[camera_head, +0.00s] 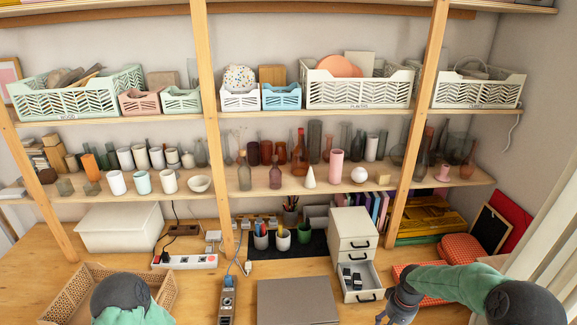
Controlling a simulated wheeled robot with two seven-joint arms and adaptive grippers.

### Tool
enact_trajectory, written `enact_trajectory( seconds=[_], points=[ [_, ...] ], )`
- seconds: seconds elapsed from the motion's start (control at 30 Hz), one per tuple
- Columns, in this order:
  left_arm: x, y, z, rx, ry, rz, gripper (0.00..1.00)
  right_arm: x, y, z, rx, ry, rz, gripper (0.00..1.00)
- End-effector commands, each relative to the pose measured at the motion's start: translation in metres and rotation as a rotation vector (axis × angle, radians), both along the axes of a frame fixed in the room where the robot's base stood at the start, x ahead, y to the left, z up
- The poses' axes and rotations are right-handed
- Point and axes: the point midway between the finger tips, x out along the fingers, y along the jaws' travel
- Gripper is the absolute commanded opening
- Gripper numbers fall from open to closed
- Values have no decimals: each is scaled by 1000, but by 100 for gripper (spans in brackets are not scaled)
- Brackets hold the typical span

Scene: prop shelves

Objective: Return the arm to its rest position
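My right arm (450,283) reaches in from the lower right corner, green with a dark grey joint. My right gripper (396,308) is low over the desk, just right of the white drawer unit (355,228). Its fingertips are small and partly cut off by the bottom edge, so I cannot tell whether it is open or shut. My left arm (125,297) shows only as a green link with a dark cap at the lower left, in front of the wicker box. My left gripper is out of view.
The unit's lower drawer (362,294) is pulled out, with small dark items inside. A grey closed laptop-like slab (297,302), a power strip (184,262) and a wicker box (60,308) lie on the desk. Shelves with vases and baskets rise behind. Red cases (465,250) are at right.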

Motion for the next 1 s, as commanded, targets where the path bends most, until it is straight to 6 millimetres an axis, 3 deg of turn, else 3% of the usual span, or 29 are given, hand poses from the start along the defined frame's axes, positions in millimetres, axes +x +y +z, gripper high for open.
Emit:
enact_trajectory(
  seconds=[0.37,0.47,0.6,0.7,0.83,1.0],
  points=[
    [-1,0,-32,0,2,-1,40,-36,75,-95,130,-13,51,72],
    [-1,0,-48,0,2,-1,40,-62,109,-136,184,-17,61,72],
    [-1,0,-75,0,2,-1,40,-113,160,-195,255,-21,60,72],
    [-1,0,-93,0,2,-1,40,-154,188,-229,284,-24,48,72],
    [-2,0,-109,0,2,-1,40,-199,209,-256,293,-24,33,72],
    [-2,0,-119,0,2,-1,40,-232,218,-269,282,-27,22,72]
  ],
)
